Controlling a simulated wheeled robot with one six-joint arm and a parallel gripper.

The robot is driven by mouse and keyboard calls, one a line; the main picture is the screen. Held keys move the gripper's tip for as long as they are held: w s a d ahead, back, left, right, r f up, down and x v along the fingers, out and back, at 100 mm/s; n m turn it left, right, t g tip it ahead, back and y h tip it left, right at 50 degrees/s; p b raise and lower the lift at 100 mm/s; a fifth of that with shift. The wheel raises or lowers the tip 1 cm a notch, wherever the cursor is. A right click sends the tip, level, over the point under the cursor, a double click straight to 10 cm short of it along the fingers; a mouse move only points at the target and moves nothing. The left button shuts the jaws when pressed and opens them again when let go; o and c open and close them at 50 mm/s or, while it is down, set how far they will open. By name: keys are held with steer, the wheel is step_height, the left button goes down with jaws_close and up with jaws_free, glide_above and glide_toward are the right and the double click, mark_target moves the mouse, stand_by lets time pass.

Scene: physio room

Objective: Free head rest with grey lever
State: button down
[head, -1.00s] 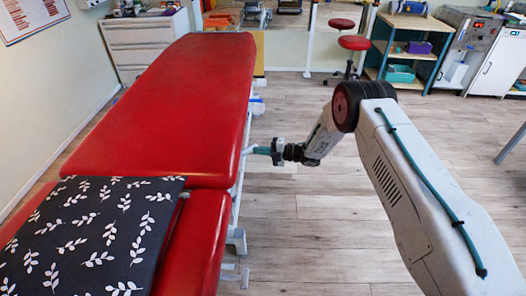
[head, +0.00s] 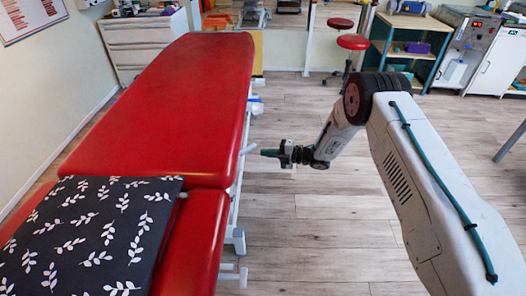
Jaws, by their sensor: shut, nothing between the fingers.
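The red treatment bench (head: 165,105) runs away from me on the left, a long far section and a shorter near section (head: 203,235) with a gap between them. I cannot tell for sure which one is the head rest. A small pale grey lever (head: 247,149) sticks out from the bench's right side, near the joint of the sections. My gripper (head: 264,152) is just right of the lever's end, pointing left at it, shut and empty. A narrow gap seems to part them. The lever's mounting is hidden under the upholstery.
A black pillow with white leaves (head: 95,235) lies on the near section. The white bench frame (head: 235,225) stands below the edge. Wooden floor (head: 320,230) to the right is free. Red stools (head: 353,43), a shelf (head: 408,45) and a drawer cabinet (head: 148,45) stand at the back.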

steer(key=w+v, duration=0.1)
steer(key=v, duration=0.7)
steer(key=shift+w+d, duration=0.55)
steer(key=shift+w, duration=0.05)
steer(key=shift+f, duration=0.1)
